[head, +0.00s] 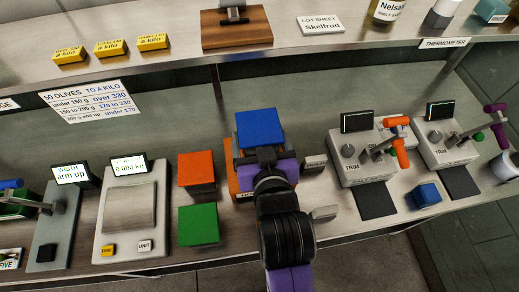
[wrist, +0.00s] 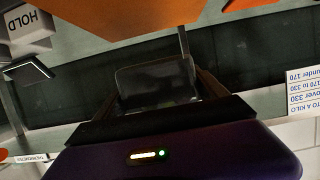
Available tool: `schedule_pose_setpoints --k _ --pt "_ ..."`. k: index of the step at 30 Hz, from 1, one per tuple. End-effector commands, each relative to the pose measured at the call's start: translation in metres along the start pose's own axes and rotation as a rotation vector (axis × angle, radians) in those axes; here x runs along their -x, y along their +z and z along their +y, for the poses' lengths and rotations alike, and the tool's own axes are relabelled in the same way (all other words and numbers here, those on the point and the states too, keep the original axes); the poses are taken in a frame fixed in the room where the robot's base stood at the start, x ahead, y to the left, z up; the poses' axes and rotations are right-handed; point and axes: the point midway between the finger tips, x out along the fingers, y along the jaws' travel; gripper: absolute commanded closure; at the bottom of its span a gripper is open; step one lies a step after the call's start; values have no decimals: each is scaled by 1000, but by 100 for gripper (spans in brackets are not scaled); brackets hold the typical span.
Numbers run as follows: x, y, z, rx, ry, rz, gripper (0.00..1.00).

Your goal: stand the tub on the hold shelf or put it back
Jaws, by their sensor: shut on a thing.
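The tub, with a flat blue top (head: 260,128), is just beyond my gripper (head: 266,158) in the head view. My gripper is shut on it. In the wrist view a dark grey, shaded face of it (wrist: 157,80) shows between the fingers. A low orange-brown wooden stand (head: 233,182) shows partly under my wrist; its surface fills the top of the wrist view (wrist: 125,12). A small block lettered HOLD (wrist: 28,30) is beside it. My arm hides most of the stand, and I cannot tell whether the tub touches it.
An orange-topped box (head: 196,168) and a green box (head: 198,225) stand close on the left, beside a scale (head: 128,212). On the right are two TRIM devices (head: 360,155) with levers and a small blue box (head: 425,195). A raised shelf (head: 330,38) runs behind.

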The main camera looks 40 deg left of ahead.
Motion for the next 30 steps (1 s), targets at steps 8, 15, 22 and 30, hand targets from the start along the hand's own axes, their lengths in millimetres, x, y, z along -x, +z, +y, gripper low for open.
schedule_pose_setpoints --k 8,15,22,30 --pt "-9 23 0 0 1 2 81" --pt "-20 54 0 0 -1 1 81" --pt "-21 58 0 0 0 4 81" --pt "-23 62 0 0 0 1 14"
